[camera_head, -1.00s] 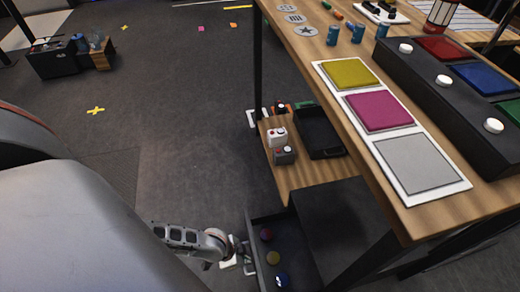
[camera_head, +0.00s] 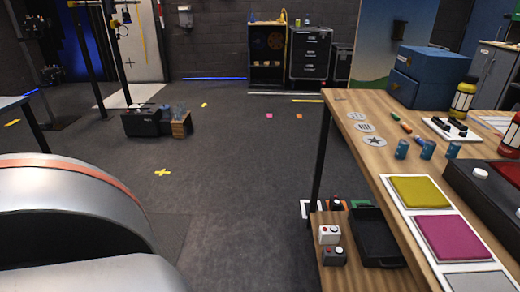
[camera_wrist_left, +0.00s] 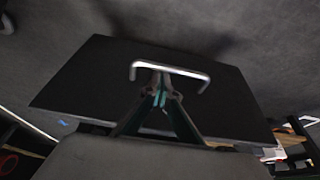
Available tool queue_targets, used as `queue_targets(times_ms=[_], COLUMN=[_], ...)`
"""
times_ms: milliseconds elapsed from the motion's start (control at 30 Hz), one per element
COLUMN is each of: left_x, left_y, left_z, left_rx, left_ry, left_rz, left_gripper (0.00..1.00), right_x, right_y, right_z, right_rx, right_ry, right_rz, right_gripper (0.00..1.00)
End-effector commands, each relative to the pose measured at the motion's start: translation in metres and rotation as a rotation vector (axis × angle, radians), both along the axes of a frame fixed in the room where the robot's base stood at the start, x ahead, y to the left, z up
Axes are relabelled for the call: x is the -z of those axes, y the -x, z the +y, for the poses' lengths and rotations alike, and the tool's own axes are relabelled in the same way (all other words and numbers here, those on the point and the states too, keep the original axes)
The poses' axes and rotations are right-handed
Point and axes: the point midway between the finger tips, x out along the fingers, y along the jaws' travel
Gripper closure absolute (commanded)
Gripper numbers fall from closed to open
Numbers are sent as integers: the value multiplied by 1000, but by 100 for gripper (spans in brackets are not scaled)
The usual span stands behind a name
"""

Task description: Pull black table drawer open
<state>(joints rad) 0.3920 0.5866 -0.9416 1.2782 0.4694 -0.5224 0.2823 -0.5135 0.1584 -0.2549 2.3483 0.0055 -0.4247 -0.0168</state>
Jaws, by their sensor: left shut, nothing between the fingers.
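The black drawer front (camera_wrist_left: 90,80) fills the middle of the left wrist view, with a light metal bar handle (camera_wrist_left: 185,71) on it. My left gripper (camera_wrist_left: 160,92) is shut and empty. Its fingertips show just below the handle bar, close to it; I cannot tell whether they touch it. The drawer's inside is hidden in this view. The drawer and both grippers are outside the head view.
A wooden table (camera_head: 372,102) stands at right, with yellow (camera_head: 418,191) and magenta (camera_head: 455,237) pads on top. A lower shelf holds a black tray (camera_head: 376,238) and small button boxes (camera_head: 331,243). Open grey floor (camera_head: 235,190) lies to the left.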

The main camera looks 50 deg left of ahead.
Motion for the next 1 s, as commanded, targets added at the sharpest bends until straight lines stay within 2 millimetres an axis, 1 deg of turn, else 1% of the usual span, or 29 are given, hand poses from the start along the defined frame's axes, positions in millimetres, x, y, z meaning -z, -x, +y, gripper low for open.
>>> queue_targets(times_ms=[33, 100, 133, 200, 400, 500, 700, 1000], left_x=[-8, -17, -22, -34, -66, -77, -91, -92], left_y=[-3, -4, -4, -4, 4, 9, 19, 26], left_z=[2, 3, 4, 6, 11, 14, 17, 18], left_rx=[1, 1, 0, 0, -3, -4, -6, -6], left_ry=[-2, -3, -2, -2, -1, 0, 0, 0], left_rz=[-8, -12, -14, -18, -21, -18, -10, -1], left_gripper=[100, 100, 100, 100, 100, 100, 100, 100], right_x=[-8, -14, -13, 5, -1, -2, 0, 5], right_y=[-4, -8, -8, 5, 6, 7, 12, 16], right_z=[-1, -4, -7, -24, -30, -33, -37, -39], right_rx=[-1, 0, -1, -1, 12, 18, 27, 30], right_ry=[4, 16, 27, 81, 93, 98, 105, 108], right_rz=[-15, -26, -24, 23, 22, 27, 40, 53], right_gripper=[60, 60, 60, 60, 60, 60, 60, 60])
